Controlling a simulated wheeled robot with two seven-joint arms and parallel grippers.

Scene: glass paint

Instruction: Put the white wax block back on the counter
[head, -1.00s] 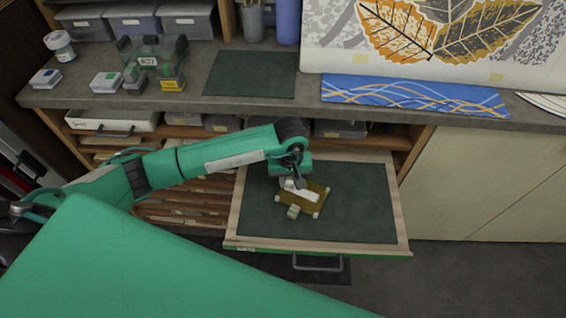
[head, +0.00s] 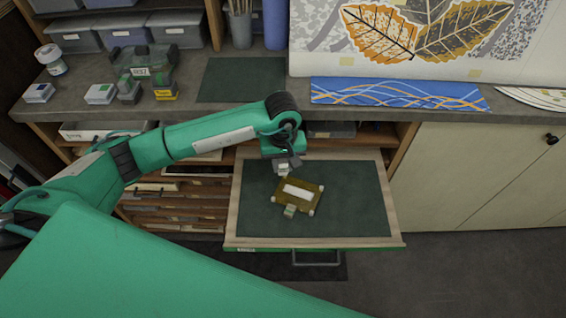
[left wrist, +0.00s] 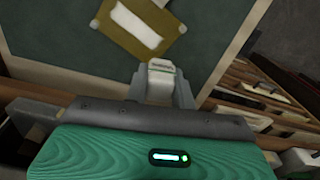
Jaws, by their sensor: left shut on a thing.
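My left gripper (head: 284,167) is above the back part of the open drawer's green mat (head: 355,200). It is shut on a small white block (head: 283,169), seemingly the white wax block, which also shows between the fingers in the left wrist view (left wrist: 160,67). The block appears raised off the mat, though the exact gap is hard to tell. The grey counter (head: 285,85) is behind and above the drawer. My right gripper is not in view.
On the counter are a dark mat (head: 243,80), small labelled blocks (head: 100,94), a green-black holder (head: 152,65) and a blue patterned strip (head: 400,95).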

